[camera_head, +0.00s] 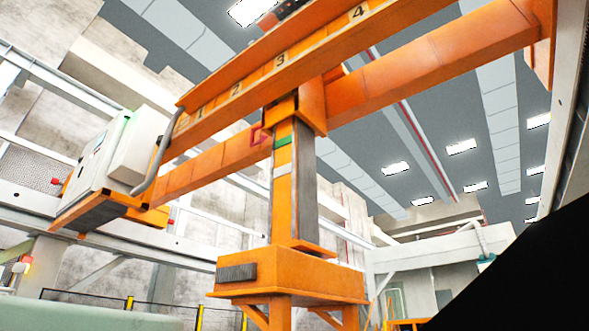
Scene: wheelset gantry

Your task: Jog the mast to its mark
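The orange mast (284,200) stands upright in the middle of the head view, below the orange gantry beam (320,52). A green band (283,141) crosses its upper part, and a white band (281,168) lies lower down. A red open square frame (258,135) sits left of the mast's upper part, close to the green band's height. I cannot tell if they line up exactly. The beam carries the numbers 1 to 4, rising to the right. The mast's foot meets a wide orange block (300,273). My gripper is not in view.
A white control cabinet (138,145) hangs at the beam's left end, on an orange platform (95,212). Yellow-posted fencing (199,318) runs along the lower left. A black shape fills the lower right corner. Ceiling lamps hang overhead.

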